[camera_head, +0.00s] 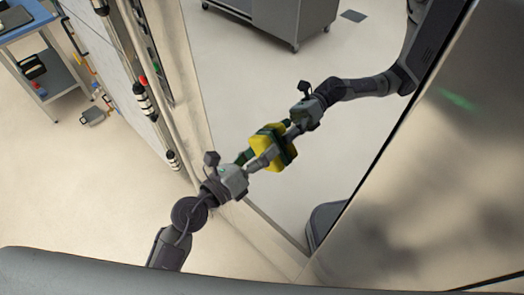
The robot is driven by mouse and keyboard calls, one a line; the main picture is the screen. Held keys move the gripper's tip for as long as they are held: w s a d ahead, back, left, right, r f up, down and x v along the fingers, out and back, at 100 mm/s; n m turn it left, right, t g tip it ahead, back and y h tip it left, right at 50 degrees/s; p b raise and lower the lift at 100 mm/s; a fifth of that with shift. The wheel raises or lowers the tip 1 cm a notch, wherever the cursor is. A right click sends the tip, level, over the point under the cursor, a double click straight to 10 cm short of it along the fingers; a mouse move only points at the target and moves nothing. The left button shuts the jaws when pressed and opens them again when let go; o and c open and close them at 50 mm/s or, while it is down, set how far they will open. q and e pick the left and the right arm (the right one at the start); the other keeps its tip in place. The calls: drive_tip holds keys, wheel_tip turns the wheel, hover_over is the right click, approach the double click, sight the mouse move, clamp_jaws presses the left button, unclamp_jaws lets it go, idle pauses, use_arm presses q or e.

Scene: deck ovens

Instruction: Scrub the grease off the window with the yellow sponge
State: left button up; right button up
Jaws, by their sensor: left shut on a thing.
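My left gripper (259,158) is shut on the yellow sponge (261,152), near the middle of the head view. Its fingers partly cover the sponge. The window (345,150) is a mirror-like pane. It shows a reflected arm and gripper coming from the upper right, meeting my own at the sponge. The sponge is at or very close to the pane; I cannot tell whether it touches. I cannot make out any grease on the window. My right gripper is not in view.
A steel panel (460,150) with a small green glow stands right of the window. A blue-topped cart (25,22) is at the upper left, beyond a panel with pipes and knobs (143,90). The pale floor (80,185) at lower left is clear.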

sight(233, 115)
use_arm(q)
drive_tip(key=shift+w+a, duration=1.05)
drive_tip(key=shift+a, duration=0.25)
drive_tip(key=shift+w+a, duration=1)
drive_tip(key=shift+a, duration=0.3)
drive_tip(key=shift+w+a+b, duration=0.4)
drive_tip(key=shift+w+a, duration=0.65)
drive_tip(key=shift+a, duration=0.3)
drive_tip(key=shift+w+a+b, duration=0.4)
drive_tip(key=shift+w+a, duration=0.6)
drive_tip(key=shift+a, duration=0.3)
drive_tip(key=shift+v, duration=0.95)
drive_tip(key=shift+b+v, duration=0.6)
drive_tip(key=shift+v, duration=1.35)
drive_tip(key=shift+s, duration=0.15)
